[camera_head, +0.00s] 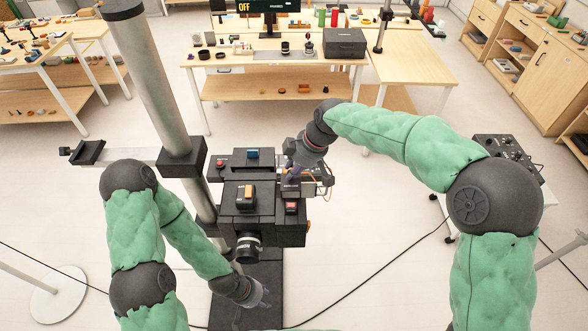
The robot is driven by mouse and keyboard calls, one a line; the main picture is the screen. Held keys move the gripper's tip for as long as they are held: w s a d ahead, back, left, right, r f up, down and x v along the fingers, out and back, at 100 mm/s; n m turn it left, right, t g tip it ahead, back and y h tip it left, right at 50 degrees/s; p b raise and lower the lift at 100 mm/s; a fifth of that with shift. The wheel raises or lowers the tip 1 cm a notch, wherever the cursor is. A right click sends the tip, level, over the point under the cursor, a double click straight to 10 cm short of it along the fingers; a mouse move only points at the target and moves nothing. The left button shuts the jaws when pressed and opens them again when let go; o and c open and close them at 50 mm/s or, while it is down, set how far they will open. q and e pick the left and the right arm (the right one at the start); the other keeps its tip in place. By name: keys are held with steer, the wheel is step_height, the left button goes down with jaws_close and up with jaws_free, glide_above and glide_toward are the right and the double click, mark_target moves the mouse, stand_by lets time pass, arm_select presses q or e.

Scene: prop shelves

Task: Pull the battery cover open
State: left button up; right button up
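A black boxy camera-like device (265,207) with a lens at its front is mounted beside a thick grey column. I cannot pick out the battery cover for certain on it. My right gripper (292,176) is at the device's upper right side, over a small grey-black module with an orange cable. Its fingers overlap the module, so contact and opening are unclear. My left gripper (262,297) is low in front of the device, above a black base, apart from the device. Its fingers are small and dark, and I see nothing held in it.
The grey column (150,75) rises on the left, with a side bar ending in a black bracket (88,152). Black cables run across the pale floor. A wooden table (215,60) with props stands behind. A control panel on a stand (508,150) is at right.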

steer(key=shift+o, duration=0.5)
steer(key=v, duration=1.2)
steer(key=shift+s+d+f, duration=0.1)
